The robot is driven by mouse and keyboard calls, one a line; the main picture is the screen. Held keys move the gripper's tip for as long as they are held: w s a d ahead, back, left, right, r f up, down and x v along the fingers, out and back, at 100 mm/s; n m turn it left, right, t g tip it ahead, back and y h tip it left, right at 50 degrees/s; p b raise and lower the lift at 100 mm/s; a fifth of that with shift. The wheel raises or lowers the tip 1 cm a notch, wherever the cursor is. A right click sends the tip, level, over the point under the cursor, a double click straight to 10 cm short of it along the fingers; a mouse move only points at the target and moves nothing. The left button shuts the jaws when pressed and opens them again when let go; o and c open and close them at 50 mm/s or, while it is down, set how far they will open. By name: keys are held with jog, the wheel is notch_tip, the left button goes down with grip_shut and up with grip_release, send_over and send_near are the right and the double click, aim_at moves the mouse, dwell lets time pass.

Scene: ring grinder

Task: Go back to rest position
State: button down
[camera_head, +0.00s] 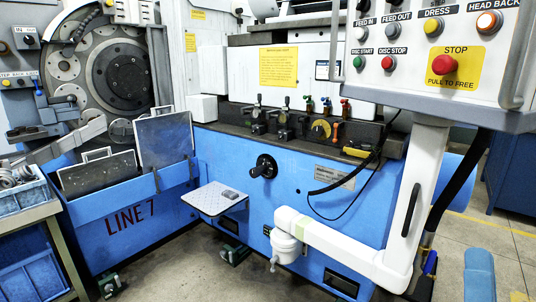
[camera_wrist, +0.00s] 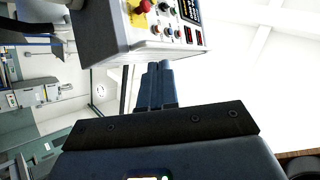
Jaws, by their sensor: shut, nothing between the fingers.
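My gripper (camera_wrist: 158,68) shows in the wrist view, with its two dark blue fingers together and nothing between them. It points up the picture, below the control panel (camera_wrist: 150,28), which appears sideways there with its red stop button. I cannot tell whether the gripper touches the panel, but a gap seems to show. In the head view the control panel (camera_head: 436,55) hangs at the upper right on a white arm (camera_head: 418,180).
The blue ring grinder (camera_head: 330,195) fills the middle of the head view, with a small shelf (camera_head: 214,199) jutting out. A table with a blue crate (camera_head: 22,195) of rings stands at the left.

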jog(key=s+a+f+n+g+y, duration=0.1)
jog(key=s+f+n+g+y, duration=0.2)
jog(key=s, duration=0.6)
jog(key=s+a+f+n+g+y, duration=0.2)
jog(key=s+f+n, duration=0.4)
jog(key=s, duration=0.4)
jog(key=s+a+f+n+g+y, duration=0.1)
jog(key=s+f+n+g+y, duration=0.2)
jog(key=s, duration=0.7)
notch_tip(320, 180, down, 3)
jog(key=n+g, duration=0.2)
jog(key=g, duration=0.1)
jog(key=shift+a+f+y, duration=0.2)
jog(key=shift+a+y, duration=0.2)
